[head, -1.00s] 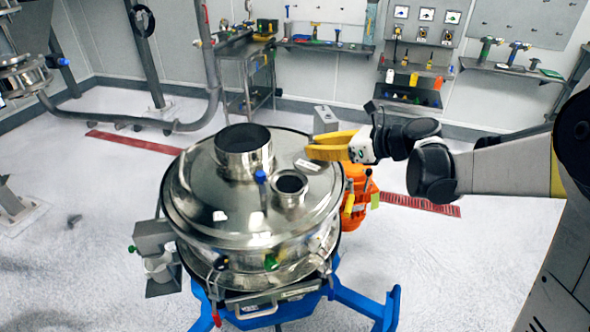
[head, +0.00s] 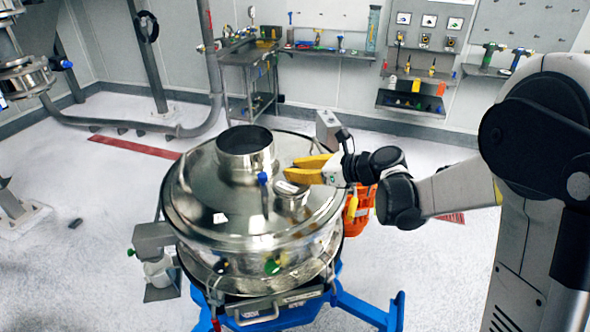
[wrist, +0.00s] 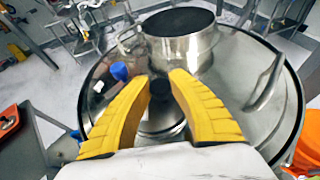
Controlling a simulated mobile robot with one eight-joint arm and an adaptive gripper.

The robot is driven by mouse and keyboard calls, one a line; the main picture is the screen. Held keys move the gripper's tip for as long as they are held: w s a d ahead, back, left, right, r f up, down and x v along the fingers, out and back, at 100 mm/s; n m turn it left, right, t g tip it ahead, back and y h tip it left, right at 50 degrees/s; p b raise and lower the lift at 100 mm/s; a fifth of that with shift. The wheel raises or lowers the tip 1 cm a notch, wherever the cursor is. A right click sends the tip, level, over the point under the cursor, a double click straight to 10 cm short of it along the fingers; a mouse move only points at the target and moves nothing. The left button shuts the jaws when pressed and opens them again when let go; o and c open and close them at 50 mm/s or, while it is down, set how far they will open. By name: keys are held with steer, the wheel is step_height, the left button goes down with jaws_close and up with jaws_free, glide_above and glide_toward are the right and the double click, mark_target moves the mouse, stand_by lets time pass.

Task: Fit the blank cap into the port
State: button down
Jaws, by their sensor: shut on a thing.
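My gripper (head: 292,169) has yellow fingers, shut on the blank cap (head: 289,187), a small round metal cap. The cap is right over or on the port (head: 291,206), the short metal neck on the sifter lid (head: 200,196). I cannot tell whether it touches the rim or is seated in it. In the wrist view, the fingers (wrist: 160,80) stand either side of a dark knob, with the round metal cap (wrist: 161,120) below it. The port's opening is hidden by the cap and fingers.
The large open inlet (head: 244,150) rises from the lid just left of the fingers. A blue-handled clamp (head: 262,180) stands close to the port. An orange motor (head: 358,212) is behind the sifter at right. The blue stand (head: 345,300) spreads below. Open floor lies around.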

steer(key=c, duration=1.3)
jaws_free()
steer(key=shift+f, duration=0.15)
